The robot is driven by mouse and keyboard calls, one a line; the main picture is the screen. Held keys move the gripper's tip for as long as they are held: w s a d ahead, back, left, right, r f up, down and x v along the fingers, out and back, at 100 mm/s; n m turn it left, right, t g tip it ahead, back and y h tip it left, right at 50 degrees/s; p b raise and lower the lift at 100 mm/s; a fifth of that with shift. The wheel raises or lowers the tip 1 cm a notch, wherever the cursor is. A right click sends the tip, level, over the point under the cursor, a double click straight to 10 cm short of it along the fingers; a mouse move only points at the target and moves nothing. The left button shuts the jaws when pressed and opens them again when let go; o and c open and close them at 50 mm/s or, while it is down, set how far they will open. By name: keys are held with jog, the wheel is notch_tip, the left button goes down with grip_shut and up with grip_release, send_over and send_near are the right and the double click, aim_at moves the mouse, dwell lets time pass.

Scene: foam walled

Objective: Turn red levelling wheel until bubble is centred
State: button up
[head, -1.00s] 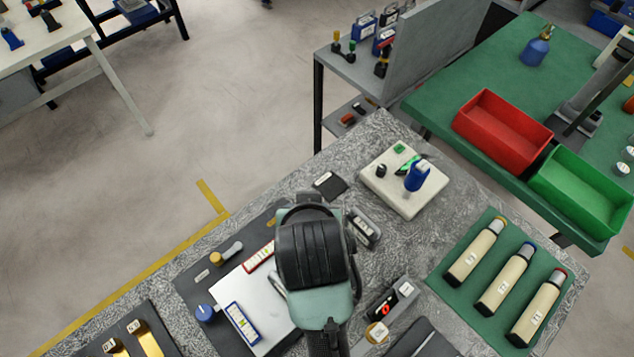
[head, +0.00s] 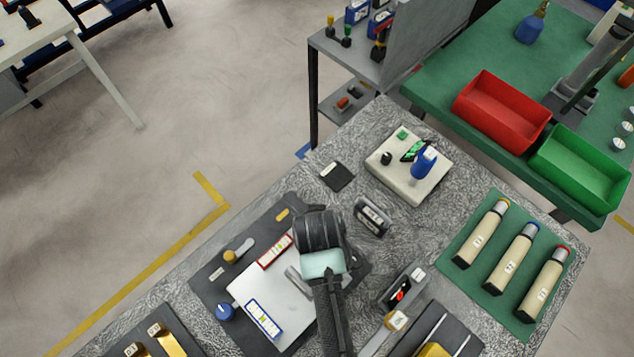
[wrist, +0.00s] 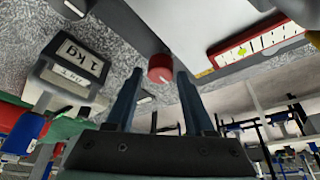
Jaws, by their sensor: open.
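The red levelling wheel (wrist: 160,68) shows in the wrist view just beyond and between the fingertips of my open gripper (wrist: 159,74). I cannot tell whether the fingers touch it. In the head view my arm hides the wheel and my fingers. A red-framed level vial (head: 275,251) lies on the white plate (head: 252,289); it also shows in the wrist view (wrist: 258,42), with a yellow-green bubble apparently towards its left end there. A blue-framed vial (head: 264,320) lies at the plate's near edge; its bubble is too small to judge.
A blue knob (head: 226,312) and a yellow-knobbed lever (head: 230,256) stand left of the plate. A 1 kg weight (wrist: 70,68) is near my gripper in the wrist view. A cream control box (head: 408,166) stands farther back.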

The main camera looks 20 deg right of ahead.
jog(key=shift+w+f, duration=0.2)
jog(key=shift+f, duration=0.15)
grip_shut()
